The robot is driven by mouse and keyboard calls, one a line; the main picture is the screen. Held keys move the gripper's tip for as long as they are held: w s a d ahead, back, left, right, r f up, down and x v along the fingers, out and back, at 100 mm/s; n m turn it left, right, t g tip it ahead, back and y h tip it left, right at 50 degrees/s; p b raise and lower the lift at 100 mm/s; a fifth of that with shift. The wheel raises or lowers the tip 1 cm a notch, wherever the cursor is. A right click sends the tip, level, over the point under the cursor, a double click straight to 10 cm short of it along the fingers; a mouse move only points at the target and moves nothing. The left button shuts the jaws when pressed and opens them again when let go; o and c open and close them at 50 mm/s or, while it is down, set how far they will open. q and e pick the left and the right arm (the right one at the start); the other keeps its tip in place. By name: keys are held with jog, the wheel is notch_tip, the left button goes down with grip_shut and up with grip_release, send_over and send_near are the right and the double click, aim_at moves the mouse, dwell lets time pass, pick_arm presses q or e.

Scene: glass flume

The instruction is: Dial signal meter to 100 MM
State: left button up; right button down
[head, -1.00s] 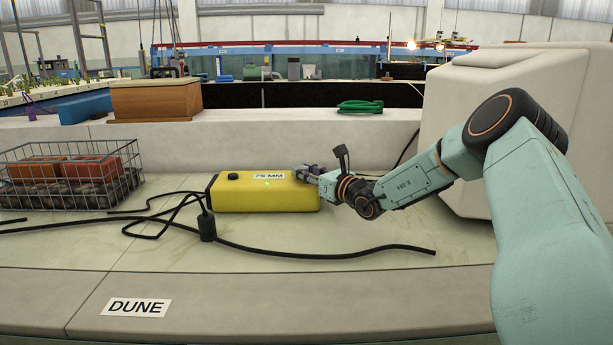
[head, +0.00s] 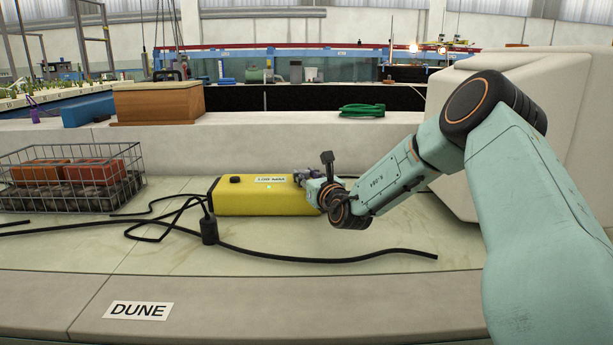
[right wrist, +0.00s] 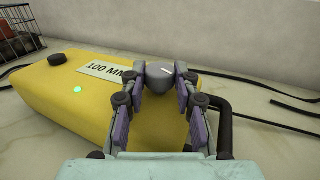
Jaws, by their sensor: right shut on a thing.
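The yellow signal meter (head: 235,198) lies on the pale counter in the head view. It also shows in the right wrist view (right wrist: 60,95), where its white label (right wrist: 103,72) reads "100 MM". A green light (right wrist: 77,91) glows on its top, near a black knob (right wrist: 57,59). My right gripper (head: 303,180) is at the meter's right end. In the right wrist view the right gripper (right wrist: 160,84) is shut on a grey dial (right wrist: 160,73) with a white pointer line. The gripper partly hides the meter's right end. My left gripper is not in view.
Black cables (head: 330,259) lie on the counter in front of the meter. A wire basket (head: 70,180) of bricks and stones stands at left. A green hose coil (head: 361,110) lies on the ledge behind. A large pale block (head: 540,110) stands behind my right arm.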

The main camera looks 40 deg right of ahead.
aim_at(308, 175)
jog(key=c, duration=1)
grip_release()
jog(key=v, duration=0.5)
jog(key=shift+s, duration=0.45)
jog(key=shift+v, duration=0.85)
